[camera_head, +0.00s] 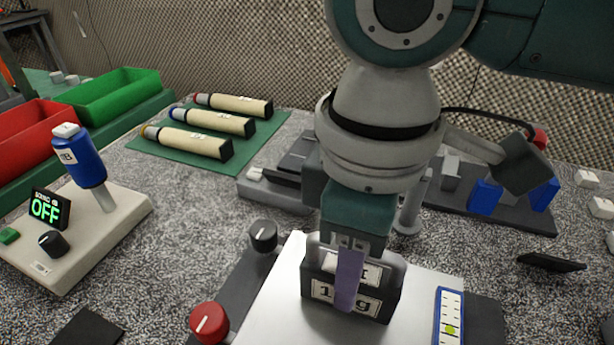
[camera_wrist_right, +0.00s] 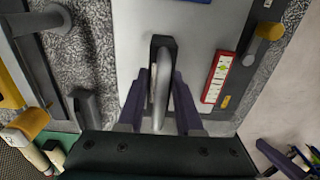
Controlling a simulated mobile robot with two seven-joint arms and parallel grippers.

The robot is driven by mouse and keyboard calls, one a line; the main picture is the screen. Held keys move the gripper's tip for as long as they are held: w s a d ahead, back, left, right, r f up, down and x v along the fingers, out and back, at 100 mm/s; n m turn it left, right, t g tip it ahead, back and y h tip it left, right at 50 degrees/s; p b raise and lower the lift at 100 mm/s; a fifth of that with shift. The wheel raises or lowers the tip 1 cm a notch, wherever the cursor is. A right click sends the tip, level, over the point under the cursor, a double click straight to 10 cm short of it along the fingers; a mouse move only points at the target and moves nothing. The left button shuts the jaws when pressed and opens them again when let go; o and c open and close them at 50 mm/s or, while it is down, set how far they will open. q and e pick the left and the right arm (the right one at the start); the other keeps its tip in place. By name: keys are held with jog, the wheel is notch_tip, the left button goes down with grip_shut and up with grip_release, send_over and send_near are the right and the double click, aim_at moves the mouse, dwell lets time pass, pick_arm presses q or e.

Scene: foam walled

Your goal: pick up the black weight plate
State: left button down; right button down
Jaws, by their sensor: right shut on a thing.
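The black weight (camera_head: 325,283) is a dark block with pale printed labels reading 1 and g, and a grey loop handle on top. It stands upright on a pale metal plate (camera_head: 270,318), and I cannot tell whether it is lifted off it. My right gripper (camera_head: 347,282) reaches down from above and is shut on the weight's handle; one purple finger covers part of the label. In the right wrist view the handle (camera_wrist_right: 161,88) runs between the two purple fingers (camera_wrist_right: 160,98). My left gripper is not in view.
A red knob (camera_head: 209,322) and a black knob (camera_head: 263,236) stand left of the metal plate. A blue-framed level (camera_head: 449,318) lies on its right. Cream cylinders (camera_head: 197,142) lie on a green mat behind. A control box (camera_head: 75,230) with an OFF display stands left.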

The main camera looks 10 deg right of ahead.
jog(key=shift+r, duration=0.2)
notch_tip(320, 180, up, 20)
jog(key=p, duration=0.3)
jog(key=shift+f, duration=0.2)
